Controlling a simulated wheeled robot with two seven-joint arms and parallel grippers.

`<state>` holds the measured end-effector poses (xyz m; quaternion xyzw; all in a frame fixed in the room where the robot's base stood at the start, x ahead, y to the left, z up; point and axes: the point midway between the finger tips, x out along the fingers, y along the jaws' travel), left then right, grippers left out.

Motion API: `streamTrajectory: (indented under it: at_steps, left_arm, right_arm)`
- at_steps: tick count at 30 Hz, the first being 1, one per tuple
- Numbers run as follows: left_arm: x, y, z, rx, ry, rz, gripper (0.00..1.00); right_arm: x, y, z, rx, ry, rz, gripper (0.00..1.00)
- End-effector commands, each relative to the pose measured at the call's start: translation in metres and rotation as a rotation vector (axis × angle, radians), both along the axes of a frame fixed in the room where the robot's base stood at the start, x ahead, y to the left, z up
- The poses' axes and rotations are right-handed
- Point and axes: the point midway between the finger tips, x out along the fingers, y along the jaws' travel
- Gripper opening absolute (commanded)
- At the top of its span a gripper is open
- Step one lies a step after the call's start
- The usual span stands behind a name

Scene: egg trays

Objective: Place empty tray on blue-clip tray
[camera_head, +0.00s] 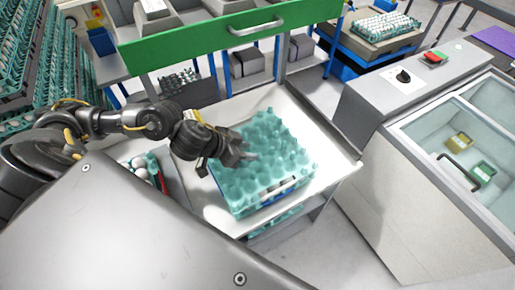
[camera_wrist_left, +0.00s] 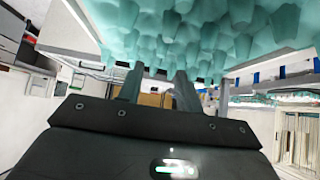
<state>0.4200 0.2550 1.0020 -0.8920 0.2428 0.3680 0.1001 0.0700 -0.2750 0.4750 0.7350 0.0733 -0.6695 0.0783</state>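A teal empty tray (camera_head: 268,140) with raised cups lies over the white work surface in the head view. Below its front edge show a blue strip and white pieces of a lower tray (camera_head: 268,200), which looks like the blue-clip tray; the rest of it is covered. I cannot tell whether the two trays touch. My left gripper (camera_head: 248,155) is at the empty tray's left side, over its edge. In the left wrist view its two fingers (camera_wrist_left: 157,80) are apart, with the teal cups (camera_wrist_left: 200,35) just beyond and above them. My right gripper is not in view.
A tray with white eggs (camera_head: 142,165) stands left of the work surface (camera_head: 335,150). A green-fronted drawer (camera_head: 225,35) is behind. A machine with a red button (camera_head: 432,58) and glass lid stands right. Stacked egg trays (camera_head: 50,60) stand at far left.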

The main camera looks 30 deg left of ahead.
Motion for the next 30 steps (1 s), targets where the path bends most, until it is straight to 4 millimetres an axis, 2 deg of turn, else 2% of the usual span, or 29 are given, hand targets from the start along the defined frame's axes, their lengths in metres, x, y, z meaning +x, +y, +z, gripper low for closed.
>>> streamTrajectory:
  at_steps: [3, 9, 30]
  left_arm:
    - [-0.013, 0.008, 0.016, 0.003, -0.001, -0.001, 0.35]
    - [-0.024, 0.014, 0.028, 0.002, 0.000, 0.000, 0.35]
    - [-0.026, 0.015, 0.029, 0.000, 0.000, 0.000, 0.35]
  right_arm:
    - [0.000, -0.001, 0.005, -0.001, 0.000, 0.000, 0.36]
    - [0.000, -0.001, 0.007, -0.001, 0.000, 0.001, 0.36]
    - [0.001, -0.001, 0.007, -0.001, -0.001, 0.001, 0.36]
